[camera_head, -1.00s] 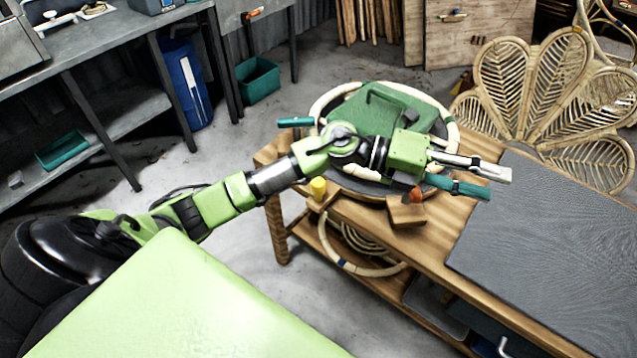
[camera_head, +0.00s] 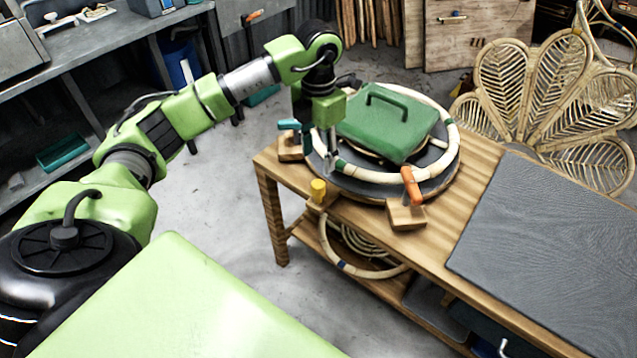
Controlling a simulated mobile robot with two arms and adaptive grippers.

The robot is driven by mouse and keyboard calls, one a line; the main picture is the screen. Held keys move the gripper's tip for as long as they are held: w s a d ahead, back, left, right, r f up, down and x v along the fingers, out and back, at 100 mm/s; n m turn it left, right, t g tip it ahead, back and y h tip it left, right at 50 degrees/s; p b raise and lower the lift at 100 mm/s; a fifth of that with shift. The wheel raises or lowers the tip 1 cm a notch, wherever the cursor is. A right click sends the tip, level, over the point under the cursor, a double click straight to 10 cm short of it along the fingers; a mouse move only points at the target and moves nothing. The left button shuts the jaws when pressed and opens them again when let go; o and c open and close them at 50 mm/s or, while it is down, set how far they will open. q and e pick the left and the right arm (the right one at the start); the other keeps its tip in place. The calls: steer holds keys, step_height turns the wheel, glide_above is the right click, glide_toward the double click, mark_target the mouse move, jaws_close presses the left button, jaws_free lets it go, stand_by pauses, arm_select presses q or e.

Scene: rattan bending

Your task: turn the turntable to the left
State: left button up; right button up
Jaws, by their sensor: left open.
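The turntable (camera_head: 437,177) is a dark grey disc on the wooden table. A pale rattan ring (camera_head: 452,140) with dark bands lies around its upper side. A green block with a handle (camera_head: 385,125) sits in the middle, inside the ring. My left gripper (camera_head: 321,160) points down at the left edge of the turntable, close to the ring. Its fingers are apart with nothing seen between them. Whether they touch the ring or disc I cannot tell. The gripper and wrist hide part of the left rim. My right gripper is not in view.
A teal-handled clamp (camera_head: 289,125) stands left of my gripper, and an orange-handled clamp (camera_head: 411,186) at the turntable's front. A yellow peg (camera_head: 318,188) is on the table's near edge. A grey mat (camera_head: 560,240) covers the right side. A rattan chair back stands behind.

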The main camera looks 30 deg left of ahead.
mark_target(318, 183)
arm_select(q)
step_height(318, 183, down, 11)
steer(key=shift+r+p, duration=0.1)
steer(key=shift+p, duration=0.75)
jaws_close()
